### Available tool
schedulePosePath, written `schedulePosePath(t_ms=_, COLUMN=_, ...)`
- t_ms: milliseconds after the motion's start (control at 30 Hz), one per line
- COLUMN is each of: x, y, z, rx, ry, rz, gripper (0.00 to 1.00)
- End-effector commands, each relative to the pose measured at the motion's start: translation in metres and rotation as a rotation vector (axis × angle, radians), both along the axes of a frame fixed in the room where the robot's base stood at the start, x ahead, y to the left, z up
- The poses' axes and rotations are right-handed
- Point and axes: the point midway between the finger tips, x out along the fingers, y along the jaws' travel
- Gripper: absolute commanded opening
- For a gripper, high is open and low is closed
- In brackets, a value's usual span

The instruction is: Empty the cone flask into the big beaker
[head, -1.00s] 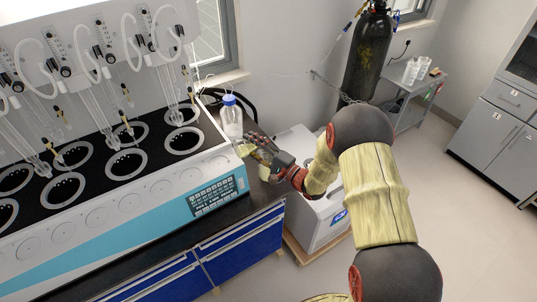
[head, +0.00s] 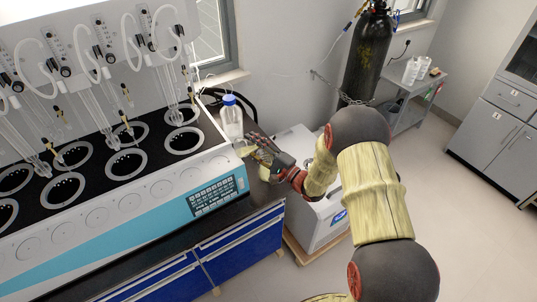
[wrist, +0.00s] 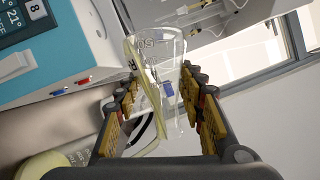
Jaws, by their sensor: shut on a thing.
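My gripper (head: 258,150) is at the right end of the distiller, near the blue-capped bottle. In the wrist view the gripper (wrist: 160,88) is shut on a clear glass vessel (wrist: 150,50), which I take to be the cone flask. Pale yellow liquid shows along its left side, and it looks tilted in this view. In the head view the gripper mostly hides it. A pale yellow patch (head: 264,174) shows just below the gripper, and a pale yellow round shape (wrist: 42,166) is at the lower left of the wrist view. I cannot tell whether either is the big beaker.
The distiller (head: 125,215) with its glass tubes fills the left. The blue-capped bottle (head: 231,120) stands close behind my gripper. A white box-shaped unit (head: 315,225) is on the right, below my arm. Blue drawers (head: 235,240) lie under the dark bench top.

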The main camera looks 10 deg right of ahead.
Motion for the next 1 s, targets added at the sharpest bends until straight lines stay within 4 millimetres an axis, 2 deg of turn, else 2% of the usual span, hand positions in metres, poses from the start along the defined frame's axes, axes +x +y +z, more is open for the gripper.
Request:
schedulePosePath(t_ms=933, x=0.0003, y=-0.0014, z=-0.0022, rx=0.053, ry=0.011, rz=0.0, gripper=0.0)
schedulePosePath(t_ms=1000, x=0.0005, y=0.0003, z=0.0043, rx=-0.012, ry=-0.009, rz=-0.001, gripper=0.0)
